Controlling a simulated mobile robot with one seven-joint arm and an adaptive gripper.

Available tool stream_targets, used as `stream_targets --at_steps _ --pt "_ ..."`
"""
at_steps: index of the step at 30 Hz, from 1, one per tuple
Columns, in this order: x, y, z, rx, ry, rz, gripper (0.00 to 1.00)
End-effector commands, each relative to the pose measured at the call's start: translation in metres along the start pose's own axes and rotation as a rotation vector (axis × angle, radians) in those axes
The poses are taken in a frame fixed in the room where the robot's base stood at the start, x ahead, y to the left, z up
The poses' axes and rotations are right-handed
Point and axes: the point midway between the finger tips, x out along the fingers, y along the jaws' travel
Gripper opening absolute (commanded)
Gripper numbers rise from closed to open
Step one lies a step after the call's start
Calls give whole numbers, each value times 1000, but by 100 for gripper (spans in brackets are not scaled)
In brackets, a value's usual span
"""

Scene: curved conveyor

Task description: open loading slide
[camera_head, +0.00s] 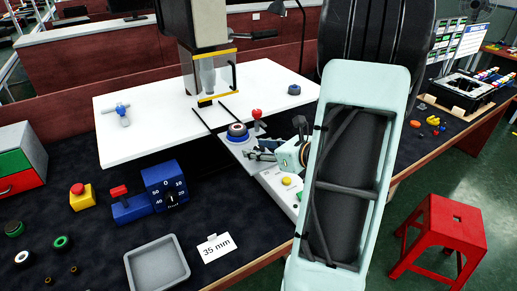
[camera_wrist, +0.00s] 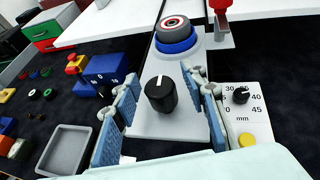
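The loading slide (camera_wrist: 150,125) is a light grey plate running toward me from the press. Its black knob (camera_wrist: 160,93) stands upright at the near end in the wrist view. A blue ring part with a dark grey top and a red-and-white centre (camera_wrist: 174,36) sits farther up the slide. The slide also shows in the head view (camera_head: 230,147), where my arm and gripper hide its near end. My gripper (camera_wrist: 163,84) is open, its two blue-padded fingers on either side of the knob with gaps visible. It also shows in the head view (camera_head: 264,152).
A control panel with a dial and yellow button (camera_wrist: 247,140) lies right of the slide. A red-topped lever (camera_head: 257,115) stands beside the blue part. The press (camera_head: 205,60) stands behind on a white top. A grey tray (camera_head: 157,266) and blue dial box (camera_head: 165,185) are left.

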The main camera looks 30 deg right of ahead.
Motion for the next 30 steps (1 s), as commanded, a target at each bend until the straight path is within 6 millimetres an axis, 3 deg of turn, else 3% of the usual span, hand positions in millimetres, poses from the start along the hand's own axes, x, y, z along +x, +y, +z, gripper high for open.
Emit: stream_targets --at_steps 11,24,30 --pt "-8 -1 0 0 0 -4 41" --pt "-94 -1 0 0 -1 -5 41" --pt "-116 -1 0 0 0 -2 41"
